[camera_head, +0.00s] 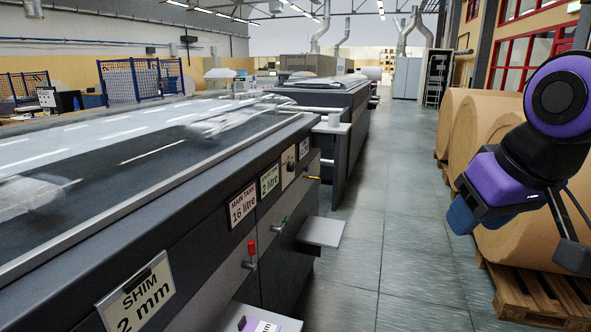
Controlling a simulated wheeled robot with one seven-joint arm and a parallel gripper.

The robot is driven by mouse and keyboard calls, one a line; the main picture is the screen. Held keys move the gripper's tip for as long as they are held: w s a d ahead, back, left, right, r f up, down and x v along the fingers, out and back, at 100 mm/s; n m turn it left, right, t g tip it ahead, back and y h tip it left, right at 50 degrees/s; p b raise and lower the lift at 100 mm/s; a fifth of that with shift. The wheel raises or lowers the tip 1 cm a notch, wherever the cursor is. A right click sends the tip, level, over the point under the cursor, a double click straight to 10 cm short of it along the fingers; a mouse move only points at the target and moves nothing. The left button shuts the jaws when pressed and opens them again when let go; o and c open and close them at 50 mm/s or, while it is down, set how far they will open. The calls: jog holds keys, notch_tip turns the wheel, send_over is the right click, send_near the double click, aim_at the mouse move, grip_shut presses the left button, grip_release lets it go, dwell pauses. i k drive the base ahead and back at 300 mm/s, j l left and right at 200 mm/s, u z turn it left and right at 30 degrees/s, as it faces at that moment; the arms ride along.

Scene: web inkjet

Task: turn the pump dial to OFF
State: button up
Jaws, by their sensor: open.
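I cannot make out the pump dial or an OFF mark for certain. A small pale plate (288,167) with a dark spot sits on the long machine's side, right of the "2 litre" label (269,181); it is too small to tell whether it is a dial. A red-handled valve (251,249) and a green-handled one (284,222) are lower on the same side. My gripper (515,237) is at the right, at the end of my purple and black arm, open and empty. It is across the aisle, well apart from the machine.
The long dark machine (215,193) fills the left, with "SHIM 2 mm" (138,296) and "16 litre" (242,205) labels. A pale shelf (321,232) juts into the aisle. Large brown rolls (478,128) stand on wooden pallets (533,298) at right. The grey aisle floor (395,225) is clear.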

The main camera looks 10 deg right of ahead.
aim_at(291, 167)
jog(key=l, duration=0.7)
jog(key=i+l+u, duration=0.1)
jog(key=l, duration=0.55)
jog(key=i+l+u, duration=0.1)
jog(key=i+l, duration=0.75)
jog(key=i+j, duration=0.15)
jog(key=i, duration=0.3)
jog(key=i+j, duration=0.15)
jog(key=i, duration=0.3)
jog(key=j+u, duration=0.05)
